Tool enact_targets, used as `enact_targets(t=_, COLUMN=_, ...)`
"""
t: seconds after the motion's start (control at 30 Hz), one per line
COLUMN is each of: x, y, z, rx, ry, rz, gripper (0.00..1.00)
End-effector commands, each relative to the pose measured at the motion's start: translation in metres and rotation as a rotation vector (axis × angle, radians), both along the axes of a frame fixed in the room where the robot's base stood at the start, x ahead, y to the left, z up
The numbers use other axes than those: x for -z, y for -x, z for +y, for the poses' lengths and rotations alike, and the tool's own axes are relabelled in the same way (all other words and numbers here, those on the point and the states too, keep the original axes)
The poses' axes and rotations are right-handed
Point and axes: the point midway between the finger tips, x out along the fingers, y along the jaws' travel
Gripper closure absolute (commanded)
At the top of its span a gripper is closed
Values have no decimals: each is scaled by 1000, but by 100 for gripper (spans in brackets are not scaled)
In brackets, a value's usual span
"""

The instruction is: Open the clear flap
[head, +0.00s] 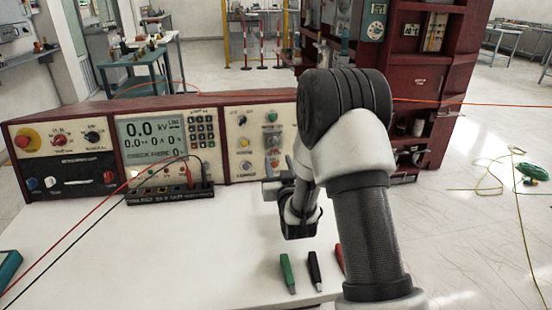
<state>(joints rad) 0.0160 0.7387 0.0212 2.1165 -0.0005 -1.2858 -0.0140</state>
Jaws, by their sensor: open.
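The red-framed control console (60,150) stands at the back of the white table. On its right-hand panel, a pale, see-through-looking cover (274,142) sits over a control in the right column; it looks like the clear flap and appears closed, though it is small and I cannot be sure. My gripper (273,188) is in front of and below this panel, near the console's lower edge, apart from the cover. It is open and appears empty. My own arm hides part of the gripper and the console's right end.
Green (287,272), black (314,270) and red (340,257) clips lie on the white table (160,250) below my gripper. Red and black leads run from the black terminal strip (170,194) across the table's left. The middle of the table is clear.

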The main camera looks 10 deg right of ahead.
Motion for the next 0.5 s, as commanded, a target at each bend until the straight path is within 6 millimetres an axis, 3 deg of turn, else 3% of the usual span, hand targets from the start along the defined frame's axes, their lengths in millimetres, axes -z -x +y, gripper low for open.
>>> enact_targets(t=0.2, x=1, y=-34, z=0, rx=0, ry=0, rz=-1, gripper=59)
enact_targets(t=0.5, x=0, y=-47, z=0, rx=0, ry=0, rz=1, gripper=59)
